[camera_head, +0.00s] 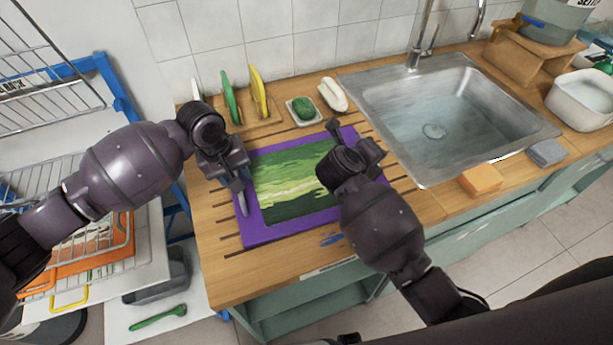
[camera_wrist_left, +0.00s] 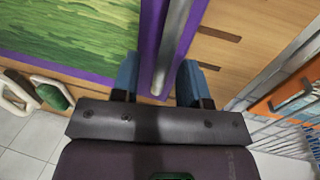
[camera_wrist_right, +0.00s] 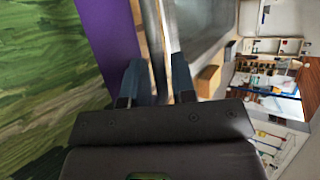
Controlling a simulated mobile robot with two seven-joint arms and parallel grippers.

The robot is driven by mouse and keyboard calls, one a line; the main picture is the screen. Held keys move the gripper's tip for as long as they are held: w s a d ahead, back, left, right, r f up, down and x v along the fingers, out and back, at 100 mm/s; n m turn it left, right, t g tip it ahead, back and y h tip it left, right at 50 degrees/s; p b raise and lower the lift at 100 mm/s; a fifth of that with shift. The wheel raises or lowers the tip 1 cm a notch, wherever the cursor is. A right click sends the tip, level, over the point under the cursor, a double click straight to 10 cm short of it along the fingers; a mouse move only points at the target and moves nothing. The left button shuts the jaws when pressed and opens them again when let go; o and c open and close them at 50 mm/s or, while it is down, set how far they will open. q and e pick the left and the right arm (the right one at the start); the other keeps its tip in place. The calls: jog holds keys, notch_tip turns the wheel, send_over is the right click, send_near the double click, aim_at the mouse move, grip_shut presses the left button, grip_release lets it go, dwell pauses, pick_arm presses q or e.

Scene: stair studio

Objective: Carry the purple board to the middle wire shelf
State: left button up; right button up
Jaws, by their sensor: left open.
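The purple board (camera_head: 275,231), with a green painted picture on its face, lies flat on the wooden counter. A grey bar handle (camera_wrist_left: 175,40) runs along its left edge. My left gripper (camera_head: 240,182) is at that edge, its open fingers on either side of the bar in the left wrist view (camera_wrist_left: 158,88). My right gripper (camera_head: 355,150) is over the board's right edge. In the right wrist view its fingers (camera_wrist_right: 160,80) flank another grey bar (camera_wrist_right: 152,30); whether they press on it is unclear. The wire shelves (camera_head: 38,163) stand at the left, partly behind my left arm.
A sink (camera_head: 435,120) adjoins the board's right side. Behind the board stand upright coloured boards (camera_head: 259,92) and a small dish (camera_head: 302,110). An orange sponge (camera_head: 482,180) lies at the front right. A blue post (camera_head: 115,95) edges the rack; orange items sit low on it.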

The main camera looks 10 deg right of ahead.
pick_arm(q)
jog(key=shift+f, duration=0.25)
pick_arm(e)
jog(key=shift+w+d+f, duration=0.1)
jog(key=shift+d, duration=0.05)
pick_arm(q)
jog(key=shift+c, duration=0.3)
pick_arm(e)
jog(key=shift+c, duration=0.3)
pick_arm(q)
jog(key=c, duration=0.5)
pick_arm(e)
grip_shut()
pick_arm(q)
grip_shut()
